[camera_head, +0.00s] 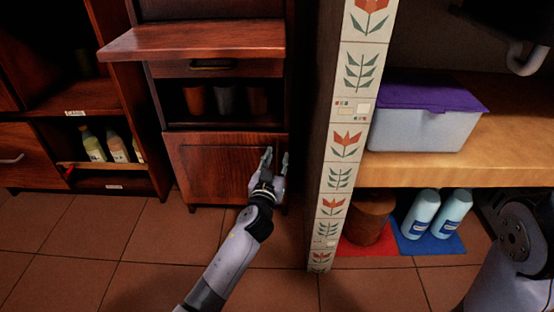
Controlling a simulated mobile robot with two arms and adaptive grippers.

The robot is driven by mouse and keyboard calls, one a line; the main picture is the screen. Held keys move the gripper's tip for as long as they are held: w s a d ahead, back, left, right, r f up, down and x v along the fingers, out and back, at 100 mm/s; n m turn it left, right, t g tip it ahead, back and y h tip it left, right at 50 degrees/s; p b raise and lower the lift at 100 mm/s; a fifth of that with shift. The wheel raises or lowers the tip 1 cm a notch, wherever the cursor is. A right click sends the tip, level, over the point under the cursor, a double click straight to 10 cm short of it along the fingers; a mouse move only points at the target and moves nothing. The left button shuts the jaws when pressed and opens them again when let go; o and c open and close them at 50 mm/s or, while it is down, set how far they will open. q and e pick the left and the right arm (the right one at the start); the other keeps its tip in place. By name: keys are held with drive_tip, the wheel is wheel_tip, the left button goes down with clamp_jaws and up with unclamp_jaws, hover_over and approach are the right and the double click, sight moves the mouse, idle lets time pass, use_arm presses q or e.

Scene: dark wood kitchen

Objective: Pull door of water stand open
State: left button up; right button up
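The water stand (205,42) is a dark red-brown wooden cabinet left of the middle. Its lower door (212,165) is a framed wooden panel and looks shut. My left gripper (276,157) is at the door's right edge, near the top corner. Its two fingers point up and stand apart, with a gap between them. The fingers cover the part of the door where a handle could be, so I cannot tell whether they touch one. My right arm (510,245) shows at the lower right, but its gripper is out of view.
Several cups (225,100) stand on the shelf above the door. An open cabinet with bottles (92,145) is at left. A tiled post (345,150) stands close right of my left arm. A purple-lidded box (425,125) sits on a wooden shelf. The floor (130,245) in front is clear.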

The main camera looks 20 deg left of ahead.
use_arm(q)
drive_tip(key=shift+w, duration=0.5)
clamp_jaws()
idle(0.6)
